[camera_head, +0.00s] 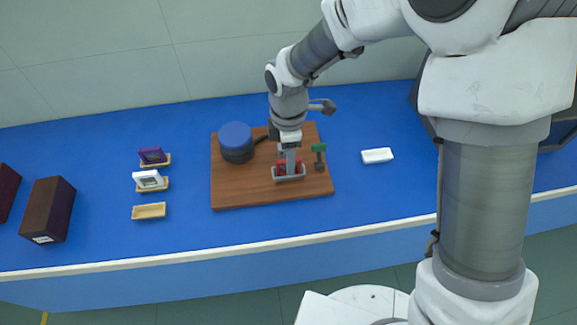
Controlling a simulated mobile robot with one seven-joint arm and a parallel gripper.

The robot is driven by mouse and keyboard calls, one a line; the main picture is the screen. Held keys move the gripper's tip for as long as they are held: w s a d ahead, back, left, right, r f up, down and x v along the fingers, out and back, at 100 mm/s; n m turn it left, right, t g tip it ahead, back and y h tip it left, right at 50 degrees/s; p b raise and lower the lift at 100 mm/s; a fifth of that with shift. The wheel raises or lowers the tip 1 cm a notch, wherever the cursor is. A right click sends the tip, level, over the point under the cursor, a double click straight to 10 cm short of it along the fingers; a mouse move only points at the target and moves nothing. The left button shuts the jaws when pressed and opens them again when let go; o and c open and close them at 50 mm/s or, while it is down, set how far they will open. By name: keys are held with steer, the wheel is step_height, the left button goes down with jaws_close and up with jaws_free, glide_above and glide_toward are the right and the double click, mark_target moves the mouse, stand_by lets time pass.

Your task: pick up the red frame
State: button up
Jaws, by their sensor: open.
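The red frame (282,169) stands in a small grey holder (289,179) on a wooden board (235,194). Only bits of red show on either side of my gripper, and its middle is hidden. My gripper (290,167) points straight down at the red frame, with its fingertips at or just over it. The jaws are open. Whether the fingers touch the frame cannot be told.
On the board are a dark round device with a blue top (236,137) and a green-topped post (319,150) close to my gripper's right. Left are a purple frame (152,155), a white frame (148,179), an empty tan holder (149,211) and brown boxes (47,209). A white dish (377,155) lies right.

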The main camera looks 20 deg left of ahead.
step_height(320, 180, down, 2)
steer(key=shift+f, duration=0.1)
jaws_close()
stand_by(0.4)
